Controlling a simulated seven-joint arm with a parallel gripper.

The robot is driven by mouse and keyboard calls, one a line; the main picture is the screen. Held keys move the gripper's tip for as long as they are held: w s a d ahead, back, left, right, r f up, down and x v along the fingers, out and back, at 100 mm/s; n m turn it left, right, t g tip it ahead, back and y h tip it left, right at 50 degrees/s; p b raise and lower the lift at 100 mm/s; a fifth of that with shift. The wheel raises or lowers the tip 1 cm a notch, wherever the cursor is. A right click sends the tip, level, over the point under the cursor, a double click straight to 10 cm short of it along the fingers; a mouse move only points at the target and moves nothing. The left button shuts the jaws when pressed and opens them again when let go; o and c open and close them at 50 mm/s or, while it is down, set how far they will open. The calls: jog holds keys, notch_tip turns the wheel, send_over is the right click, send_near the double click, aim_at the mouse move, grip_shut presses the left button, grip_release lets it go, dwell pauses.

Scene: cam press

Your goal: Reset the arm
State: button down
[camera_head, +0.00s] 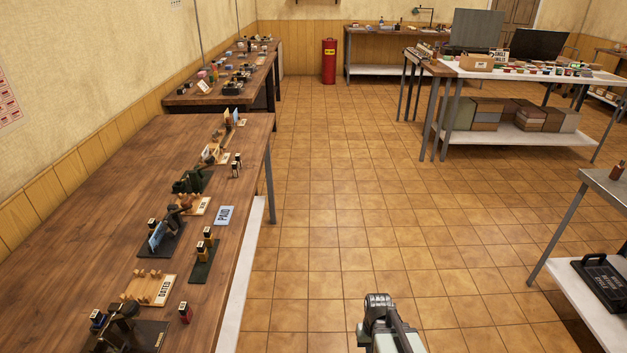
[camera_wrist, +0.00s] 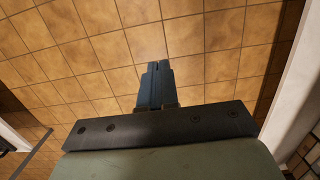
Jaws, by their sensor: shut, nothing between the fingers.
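My arm shows at the bottom middle of the head view, over the tiled floor and right of the long wooden table. In the wrist view my gripper (camera_wrist: 157,68) has its two dark fingers together, with nothing between them. It hangs over bare floor tiles and touches nothing. The fingertips cannot be made out in the head view.
The wooden table (camera_head: 90,215) at left bears stamps, a blue PAID plate (camera_head: 225,215) and a DATED rack (camera_head: 148,289). A grey table (camera_head: 610,186) stands at right. A red cylinder (camera_head: 328,62) stands at the back wall. The middle floor is free.

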jog(key=s+f+g, duration=0.2)
jog(key=s+f, duration=0.5)
jog(key=s, duration=0.5)
jog(key=s+f+g, duration=0.3)
jog(key=s+f, duration=0.5)
jog(key=s, duration=0.5)
jog(key=shift+s+f+g, duration=0.15)
jog(key=shift+f+g, duration=0.05)
jog(key=shift+g, duration=0.1)
